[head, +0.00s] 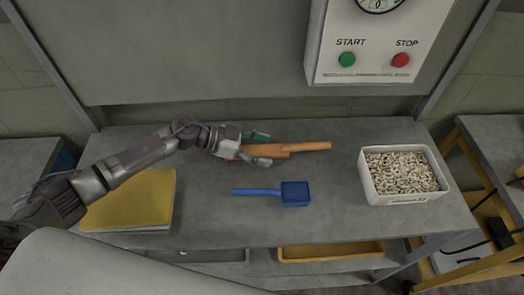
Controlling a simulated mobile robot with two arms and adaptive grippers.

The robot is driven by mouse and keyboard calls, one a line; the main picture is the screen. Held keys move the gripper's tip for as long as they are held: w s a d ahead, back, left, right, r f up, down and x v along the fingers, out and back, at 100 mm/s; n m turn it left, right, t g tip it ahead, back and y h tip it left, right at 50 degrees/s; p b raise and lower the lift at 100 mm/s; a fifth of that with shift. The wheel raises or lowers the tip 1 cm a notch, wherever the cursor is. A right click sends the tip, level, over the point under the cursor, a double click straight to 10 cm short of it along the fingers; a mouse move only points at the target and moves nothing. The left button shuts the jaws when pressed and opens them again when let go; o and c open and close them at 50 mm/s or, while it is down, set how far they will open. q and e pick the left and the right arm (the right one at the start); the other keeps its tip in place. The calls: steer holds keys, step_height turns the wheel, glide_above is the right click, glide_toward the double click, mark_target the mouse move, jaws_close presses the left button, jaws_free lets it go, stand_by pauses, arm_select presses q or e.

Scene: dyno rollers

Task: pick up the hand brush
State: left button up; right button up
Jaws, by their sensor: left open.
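The hand brush (301,149) lies on the grey workbench, with its orange-brown handle pointing right. My left gripper (262,149) is at the brush's left end, with one finger on the far side and one on the near side. The fingers are apart, and I cannot tell whether they touch the brush. The gripper hides part of the brush's left end. My right gripper is not in the head view.
A blue scoop (295,193) lies in front of the brush. A white bin of pale pellets (408,198) stands at the right, and a yellow folder-like item (150,200) lies at the left. A panel with START and STOP buttons (374,50) hangs behind the bench (225,220).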

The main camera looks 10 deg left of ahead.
arm_select(q)
steer(key=shift+w+d+f, duration=0.15)
steer(key=shift+d, duration=0.2)
steer(key=shift+a, duration=0.1)
steer(key=shift+c, duration=0.3)
jaws_close()
